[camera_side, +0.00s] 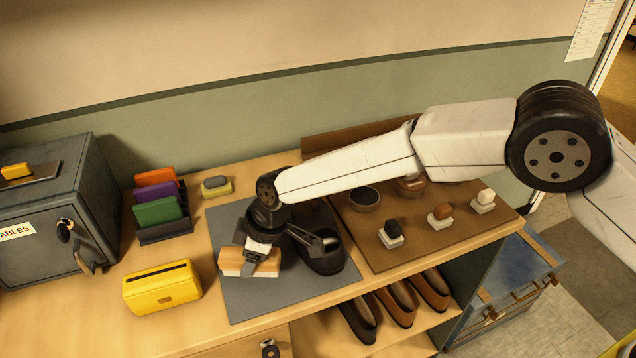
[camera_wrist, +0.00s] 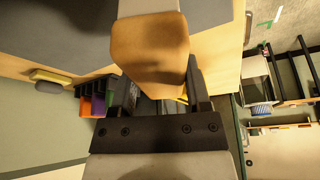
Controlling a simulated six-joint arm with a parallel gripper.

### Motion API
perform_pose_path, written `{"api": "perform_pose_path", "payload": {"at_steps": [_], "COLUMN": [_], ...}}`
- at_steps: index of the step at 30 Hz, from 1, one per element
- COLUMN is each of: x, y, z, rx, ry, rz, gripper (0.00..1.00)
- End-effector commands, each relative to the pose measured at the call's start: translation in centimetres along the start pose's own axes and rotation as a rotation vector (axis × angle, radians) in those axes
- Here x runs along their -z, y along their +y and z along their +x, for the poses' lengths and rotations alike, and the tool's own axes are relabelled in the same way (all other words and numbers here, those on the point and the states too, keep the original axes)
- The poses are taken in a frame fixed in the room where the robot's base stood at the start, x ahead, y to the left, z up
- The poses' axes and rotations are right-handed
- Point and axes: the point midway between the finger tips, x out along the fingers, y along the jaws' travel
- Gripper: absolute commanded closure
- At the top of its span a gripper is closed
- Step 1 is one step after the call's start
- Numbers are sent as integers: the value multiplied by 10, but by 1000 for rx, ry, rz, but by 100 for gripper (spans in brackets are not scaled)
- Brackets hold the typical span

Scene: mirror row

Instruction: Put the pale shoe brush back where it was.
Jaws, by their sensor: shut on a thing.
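The pale shoe brush (camera_side: 236,262), a light wooden block with a whitish part, is at the left of the grey mat (camera_side: 275,299). My gripper (camera_side: 262,256) is shut on it, with the dark jaws around its middle. I cannot tell whether the brush touches the mat or hangs just above it. In the wrist view the brush's tan block (camera_wrist: 150,50) fills the space between the jaws of my gripper (camera_wrist: 160,88). A dark shoe (camera_side: 325,258) stands on the mat just right of my gripper and is partly hidden by it.
A yellow slotted box (camera_side: 162,289) stands left of the mat. Behind it are a rack of coloured cards (camera_side: 160,212) and a small grey-topped yellow block (camera_side: 215,187). A brown board (camera_side: 412,247) at right carries tins and small daubers on white stands. A grey metal box (camera_side: 50,205) stands far left.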

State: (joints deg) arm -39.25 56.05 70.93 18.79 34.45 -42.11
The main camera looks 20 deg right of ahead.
Motion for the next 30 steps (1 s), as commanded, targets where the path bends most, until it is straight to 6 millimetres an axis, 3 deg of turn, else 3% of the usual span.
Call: {"api": "perform_pose_path", "payload": {"at_steps": [11, 21, 30], "x": [1, -8, -9], "y": [2, 4, 4], "z": [7, 36, 37], "rx": [0, -1, -1], "ry": [0, 2, 4], "rz": [0, -1, -1], "gripper": [94, 94, 94]}}
